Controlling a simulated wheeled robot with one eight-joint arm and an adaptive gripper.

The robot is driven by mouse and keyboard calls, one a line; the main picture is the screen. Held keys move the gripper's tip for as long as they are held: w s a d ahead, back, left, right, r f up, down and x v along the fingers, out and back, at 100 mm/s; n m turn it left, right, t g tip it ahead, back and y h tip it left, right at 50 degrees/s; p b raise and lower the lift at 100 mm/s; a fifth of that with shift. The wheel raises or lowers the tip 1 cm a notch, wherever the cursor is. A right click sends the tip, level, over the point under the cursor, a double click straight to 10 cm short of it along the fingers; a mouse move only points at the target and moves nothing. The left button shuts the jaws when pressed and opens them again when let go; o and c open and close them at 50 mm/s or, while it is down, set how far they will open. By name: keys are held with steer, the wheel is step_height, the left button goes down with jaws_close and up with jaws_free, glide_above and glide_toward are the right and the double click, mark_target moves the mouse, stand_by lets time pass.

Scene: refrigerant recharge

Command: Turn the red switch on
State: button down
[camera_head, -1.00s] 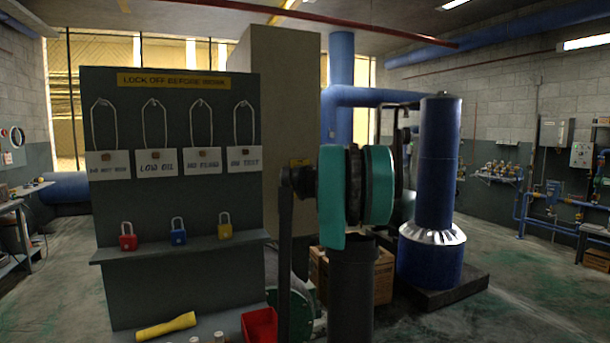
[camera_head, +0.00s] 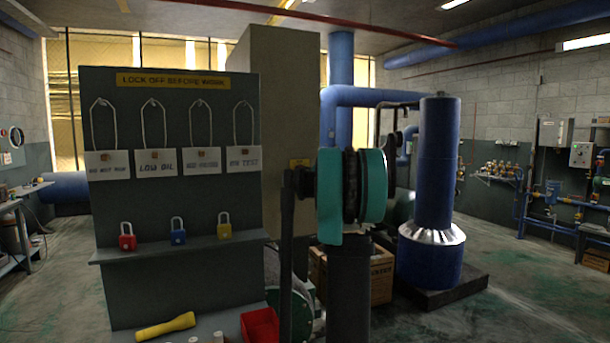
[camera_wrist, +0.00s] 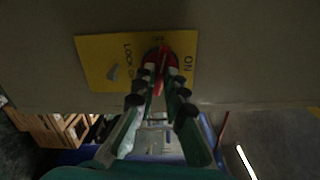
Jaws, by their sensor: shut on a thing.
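In the wrist view, a red switch (camera_wrist: 159,80) sits on a yellow plate (camera_wrist: 95,60) on a flat panel face. The plate has sideways lettering; "LOCK" and "ON" can be read. My gripper (camera_wrist: 160,68) is shut on the red switch, with a dark finger on each side of it; the fingers hide part of it. In the head view, a small bit of yellow plate (camera_head: 299,163) shows on the tall beige cabinet (camera_head: 290,90). My own arm hides the switch and gripper there.
A grey lockout board (camera_head: 180,285) with tags and padlocks stands at the left. A yellow flashlight (camera_head: 165,326) and a red bin (camera_head: 260,325) are low in front.

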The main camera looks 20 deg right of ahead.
steer(key=shift+m, duration=0.9)
steer(key=m, duration=0.4)
steer(key=shift+m, duration=0.3)
steer(key=shift+m, duration=0.3)
steer(key=m, duration=0.3)
steer(key=shift+m, duration=0.4)
